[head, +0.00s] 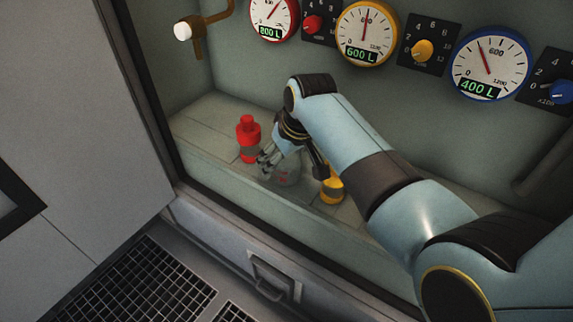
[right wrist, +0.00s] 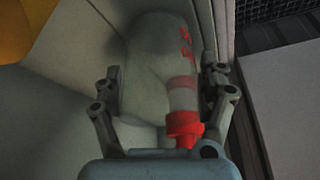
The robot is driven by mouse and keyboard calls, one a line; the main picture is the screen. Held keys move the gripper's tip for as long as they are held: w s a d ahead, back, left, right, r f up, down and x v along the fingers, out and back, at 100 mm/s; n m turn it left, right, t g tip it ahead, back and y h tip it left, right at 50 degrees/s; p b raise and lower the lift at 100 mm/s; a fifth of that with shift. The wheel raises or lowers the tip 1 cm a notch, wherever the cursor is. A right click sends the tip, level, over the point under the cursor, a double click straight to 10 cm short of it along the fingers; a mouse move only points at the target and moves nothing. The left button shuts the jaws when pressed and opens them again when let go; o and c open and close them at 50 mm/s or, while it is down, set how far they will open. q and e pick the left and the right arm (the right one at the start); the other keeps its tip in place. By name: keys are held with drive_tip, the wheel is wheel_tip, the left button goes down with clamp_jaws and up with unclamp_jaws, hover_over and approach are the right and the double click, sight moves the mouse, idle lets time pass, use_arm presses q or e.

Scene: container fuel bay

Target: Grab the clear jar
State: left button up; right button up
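The clear jar (head: 287,174) with red markings stands on the shelf in the head view, partly hidden by my right gripper (head: 282,163). In the right wrist view the pale, see-through jar (right wrist: 150,60) lies between the two spread fingers of my right gripper (right wrist: 166,85). The fingers are one on each side of it, and a small gap seems to show beside it. Contact is hard to tell. My left gripper is not in view.
A yellow container (head: 331,188) stands close on the right. Gauges (head: 366,32) and knobs line the wall above.

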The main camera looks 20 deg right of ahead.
drive_tip(key=c, duration=1)
